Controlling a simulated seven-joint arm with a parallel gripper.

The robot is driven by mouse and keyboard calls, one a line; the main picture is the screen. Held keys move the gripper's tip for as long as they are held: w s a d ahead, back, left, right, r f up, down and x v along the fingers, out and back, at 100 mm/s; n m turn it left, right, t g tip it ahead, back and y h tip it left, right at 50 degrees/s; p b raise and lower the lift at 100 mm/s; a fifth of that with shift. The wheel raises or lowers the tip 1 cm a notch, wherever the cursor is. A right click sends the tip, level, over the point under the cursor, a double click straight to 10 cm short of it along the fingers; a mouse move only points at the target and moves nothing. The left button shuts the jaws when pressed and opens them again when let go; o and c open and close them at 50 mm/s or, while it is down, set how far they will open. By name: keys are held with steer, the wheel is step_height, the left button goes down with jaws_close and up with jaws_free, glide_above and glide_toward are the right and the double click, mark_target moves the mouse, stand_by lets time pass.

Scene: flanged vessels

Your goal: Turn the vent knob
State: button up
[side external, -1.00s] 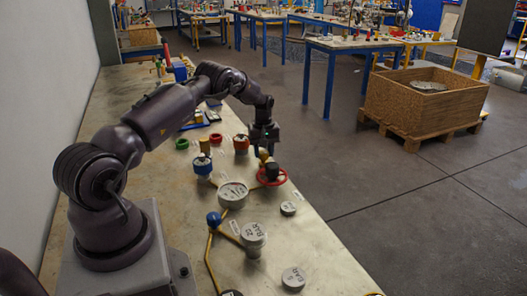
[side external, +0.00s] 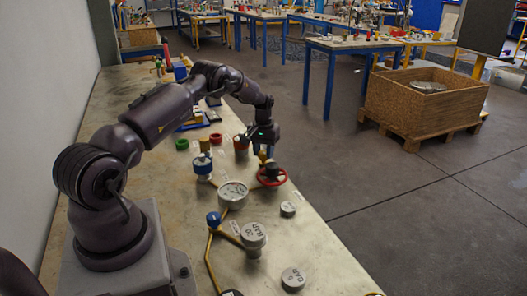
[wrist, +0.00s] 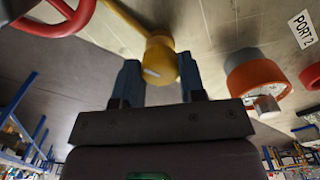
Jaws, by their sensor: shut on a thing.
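A yellow knob (wrist: 160,58), which I take for the vent knob, sits at the end of a yellow pipe in the wrist view. My gripper (wrist: 160,82) has one dark finger on each side of it and is shut on it. In the side view my gripper (side external: 266,150) points down just behind the red handwheel (side external: 272,178). The knob (side external: 262,156) is mostly hidden there by the fingers. A pale mark shows on the knob's side in the wrist view.
The red handwheel also shows in the wrist view (wrist: 70,18). An orange-collared fitting (wrist: 255,78) stands close on the other side. Blue-collared fitting (side external: 202,165), round gauge (side external: 233,192) and several grey caps lie nearer the camera. The bench's right edge is close.

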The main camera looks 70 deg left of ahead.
mark_target(263, 152)
stand_by(0.3)
steer(key=o, duration=0.9)
steer(key=shift+r, duration=0.15)
step_height(263, 152, up, 13)
steer(key=shift+f, duration=0.15)
steer(key=shift+f, duration=0.1)
